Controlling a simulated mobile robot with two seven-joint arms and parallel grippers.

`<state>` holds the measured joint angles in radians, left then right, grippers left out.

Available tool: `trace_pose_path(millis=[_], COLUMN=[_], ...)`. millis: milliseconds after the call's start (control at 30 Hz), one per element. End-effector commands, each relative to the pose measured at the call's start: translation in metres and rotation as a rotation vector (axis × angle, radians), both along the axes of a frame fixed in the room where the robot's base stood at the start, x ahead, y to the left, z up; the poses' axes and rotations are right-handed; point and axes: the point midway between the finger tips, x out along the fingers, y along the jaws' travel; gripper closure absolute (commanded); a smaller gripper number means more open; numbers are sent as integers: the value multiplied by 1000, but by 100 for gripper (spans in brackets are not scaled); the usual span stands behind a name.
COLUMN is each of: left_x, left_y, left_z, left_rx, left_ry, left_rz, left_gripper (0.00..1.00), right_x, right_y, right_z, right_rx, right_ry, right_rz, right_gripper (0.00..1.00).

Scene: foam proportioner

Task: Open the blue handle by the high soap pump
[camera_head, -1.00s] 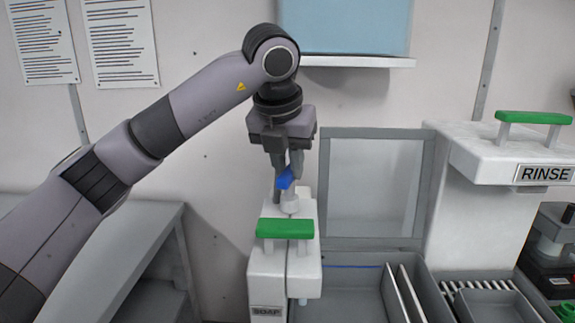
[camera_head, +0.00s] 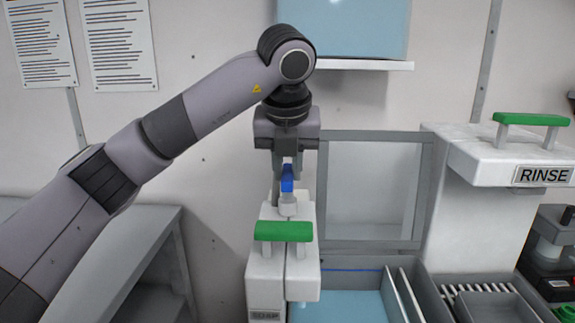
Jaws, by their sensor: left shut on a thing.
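The blue handle (camera_head: 288,178) sits above a white fitting (camera_head: 287,205) at the top of the white soap pump (camera_head: 268,285). The pump has a green grip on top and a label reading SOAP, partly cut off at the lower edge. My left gripper (camera_head: 286,182) points down from above and is shut on the blue handle, with its fingers partly covering it. The handle now shows upright, in line with the fingers. My right gripper is not in view.
A grey basin (camera_head: 371,263) with a light-blue floor area lies right of the pump, with a framed clear panel (camera_head: 372,190) behind it. A white RINSE unit (camera_head: 475,155) with a green handle stands at the right. A grey shelf (camera_head: 100,230) is at the left.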

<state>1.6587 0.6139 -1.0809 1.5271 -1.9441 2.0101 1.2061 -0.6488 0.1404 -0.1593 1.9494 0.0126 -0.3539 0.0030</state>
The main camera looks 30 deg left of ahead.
Motion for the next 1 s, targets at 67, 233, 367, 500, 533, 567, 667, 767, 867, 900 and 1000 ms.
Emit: trace_pose_path(millis=[67, 233, 367, 500, 533, 567, 667, 767, 867, 900, 1000], left_x=[0, 0, 0, -1, -1, -2, -5, -10, -14, -16, -20], left_y=[1, 1, 0, 0, 0, -1, -2, -4, -7, -8, -10], left_z=[1, 1, 1, 4, 5, 8, 18, 30, 43, 47, 57], left_rx=[-2, -1, -1, -1, 0, -1, 0, 0, 1, 0, -1], left_ry=[-4, -3, -2, -3, -2, -4, -5, -5, -6, -6, -5], left_rz=[5, 3, 1, 1, 1, 0, 0, 2, 2, 2, 2], left_gripper=[76, 53, 53, 53, 53, 53, 53, 53, 53, 53, 53], right_x=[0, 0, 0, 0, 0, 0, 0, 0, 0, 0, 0], right_y=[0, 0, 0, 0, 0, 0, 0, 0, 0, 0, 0], right_z=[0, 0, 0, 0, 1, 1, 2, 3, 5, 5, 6], right_rx=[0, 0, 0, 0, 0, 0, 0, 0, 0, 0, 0], right_ry=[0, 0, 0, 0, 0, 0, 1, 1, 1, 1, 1], right_rz=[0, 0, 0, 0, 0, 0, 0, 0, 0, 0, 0], right_gripper=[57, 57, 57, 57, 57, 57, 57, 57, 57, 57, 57])
